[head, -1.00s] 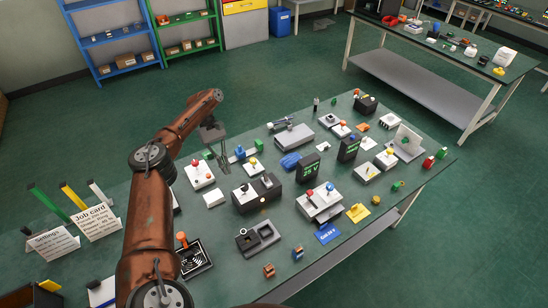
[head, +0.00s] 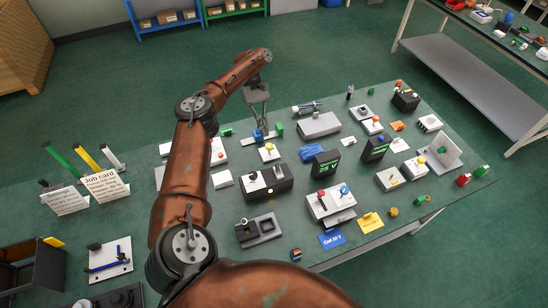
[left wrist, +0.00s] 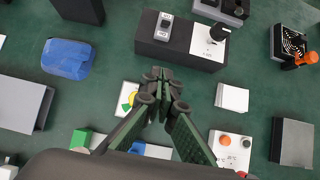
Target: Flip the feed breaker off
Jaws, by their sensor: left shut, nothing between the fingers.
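My left gripper (head: 264,132) is shut and empty, above the back left part of the bench. In the left wrist view its fingertips (left wrist: 160,76) meet over the bench, between a dark two-switch box (left wrist: 178,42) and a small blue part (left wrist: 140,148). My right gripper is not in view.
A grey box (head: 320,125) is at the back.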

